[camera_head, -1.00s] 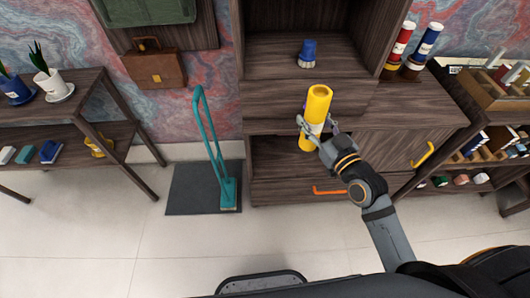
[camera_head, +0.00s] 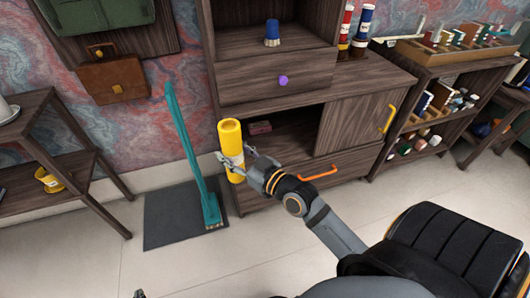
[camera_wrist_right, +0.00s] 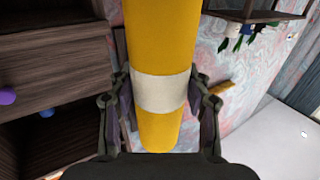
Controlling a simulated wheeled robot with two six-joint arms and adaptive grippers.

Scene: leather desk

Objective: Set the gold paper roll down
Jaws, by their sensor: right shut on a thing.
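The gold paper roll (camera_head: 230,133), a yellow cylinder with a white band, stands nearly upright in the air in front of the wooden cabinet. My right gripper (camera_head: 237,160) is shut on it around the band. In the right wrist view the roll (camera_wrist_right: 160,35) sits between the two fingers of my right gripper (camera_wrist_right: 163,95), and its upper end is cut off. Only a small dark tip, apparently of my left gripper (camera_head: 139,294), shows at the bottom edge, too little to tell its state.
The cabinet (camera_head: 365,90) has a shelf with a blue-capped item (camera_head: 272,32), a drawer with a purple knob (camera_head: 283,80) and an open compartment. A teal-handled object (camera_head: 185,150) stands on a dark mat (camera_head: 160,225), left of the roll. Shelves stand on both sides.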

